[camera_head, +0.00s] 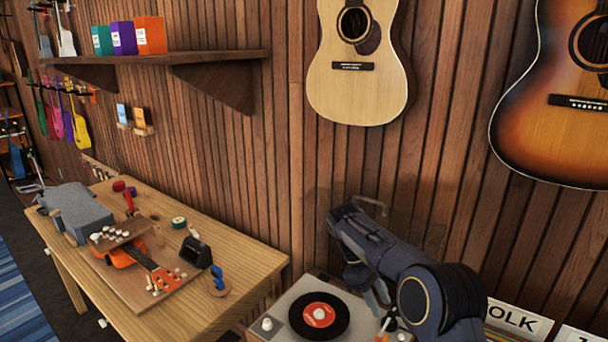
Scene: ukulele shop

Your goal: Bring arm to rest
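My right arm comes in from the lower right, dark blue-grey, with a round joint at the bottom. Its far end, where my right gripper (352,230) is, is raised in front of the slatted wood wall, above the back of a record player (283,307). I see nothing clearly held. My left gripper is not in view.
A black record with a red label (319,315) lies on the player below the arm. A wooden workbench (245,262) with an orange ukulele (133,254) stands left. Guitars (356,90) (560,120) hang above. A "FOLK" sign (518,321) is at the lower right.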

